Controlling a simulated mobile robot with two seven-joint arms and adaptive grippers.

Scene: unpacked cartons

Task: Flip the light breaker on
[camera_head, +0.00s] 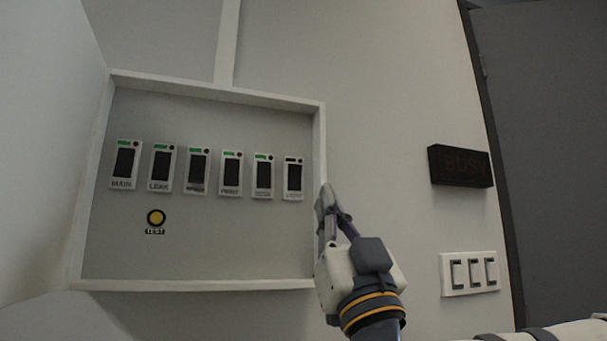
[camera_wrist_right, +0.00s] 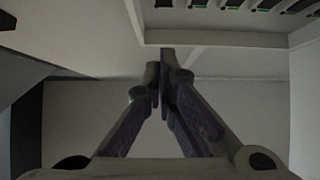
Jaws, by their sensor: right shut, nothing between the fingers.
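The breaker box (camera_head: 215,91) is a white-framed recessed panel on the wall in the head view. It holds a row of several black rocker breakers. The rightmost breaker (camera_head: 293,178), whose label is too blurred to read surely, shows no green at its top; the others, such as the MAIN breaker (camera_head: 125,163), show green strips. My right gripper (camera_head: 327,192) is shut and empty beside the box's right frame edge, just right of and below the rightmost breaker, apart from it. In the wrist view the shut fingertips (camera_wrist_right: 166,62) point toward the box frame. My left gripper is not in view.
A yellow TEST button (camera_head: 156,217) sits below the breakers. A dark BUSY sign (camera_head: 461,166) and a white three-switch plate (camera_head: 469,273) are on the wall to the right. A dark door (camera_head: 545,150) stands at far right. The box's rim stands out around the breakers.

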